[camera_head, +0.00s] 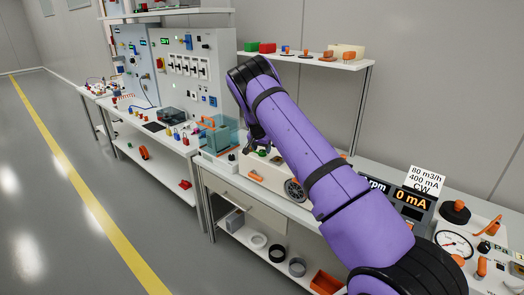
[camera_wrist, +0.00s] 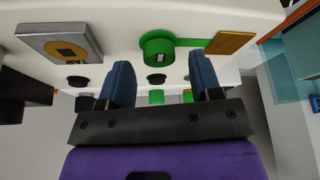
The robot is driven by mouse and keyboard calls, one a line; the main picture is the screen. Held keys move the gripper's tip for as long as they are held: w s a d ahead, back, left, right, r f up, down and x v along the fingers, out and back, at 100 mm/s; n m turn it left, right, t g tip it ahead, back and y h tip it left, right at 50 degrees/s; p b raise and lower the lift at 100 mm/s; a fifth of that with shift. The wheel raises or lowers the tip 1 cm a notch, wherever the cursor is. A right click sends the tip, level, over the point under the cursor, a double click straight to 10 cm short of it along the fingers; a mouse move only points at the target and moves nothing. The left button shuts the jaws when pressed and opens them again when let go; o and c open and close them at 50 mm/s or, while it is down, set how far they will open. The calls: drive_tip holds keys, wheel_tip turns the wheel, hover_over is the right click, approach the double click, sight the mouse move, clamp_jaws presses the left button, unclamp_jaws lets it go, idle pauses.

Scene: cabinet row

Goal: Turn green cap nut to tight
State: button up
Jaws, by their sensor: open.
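A round green cap (camera_wrist: 158,48), which looks like the green cap nut, sits on the pale face of a cream unit at the top of the wrist view. It has a dark slot with a white mark, and a green strip (camera_wrist: 195,42) runs right from it. My gripper (camera_wrist: 160,68) is open, its two blue-padded fingers apart below the cap, one toward each side. Nothing is between the pads, and I cannot tell the depth gap to the cap. In the head view, my purple arm partly hides the cream unit (camera_head: 268,174) on the bench.
A grey-framed plate (camera_wrist: 60,44) and a brown-yellow square (camera_wrist: 236,42) flank the cap. Another green part (camera_wrist: 156,97) shows lower. A translucent teal box (camera_head: 218,135) stands left of the cream unit. A shelf (camera_head: 310,59) with small parts is behind my arm.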

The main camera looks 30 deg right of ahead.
drive_tip(key=v, duration=0.9)
drive_tip(key=shift+r, duration=0.15)
drive_tip(key=s+a+r+n+y, duration=0.1)
drive_tip(key=s+a+r, duration=0.3)
drive_tip(key=s+r, duration=0.45)
drive_tip(key=s+a+r+n+t+y, duration=0.1)
drive_tip(key=s+a+r+n, duration=0.15)
drive_tip(key=s+r, duration=0.6)
drive_tip(key=s+a+r+n+y, duration=0.15)
drive_tip(key=s+a+r, duration=0.25)
drive_tip(key=s+r, duration=0.5)
drive_tip(key=s+a+r+n, duration=0.1)
drive_tip(key=s+a, duration=0.3)
drive_tip(key=s, duration=1)
drive_tip(key=s+a+r+n+t, duration=0.1)
drive_tip(key=s+a+n, duration=0.3)
drive_tip(key=s, duration=1.1)
drive_tip(key=shift+s+r+n, duration=0.15)
drive_tip(key=shift+s+n, duration=0.15)
drive_tip(key=shift+s, duration=0.05)
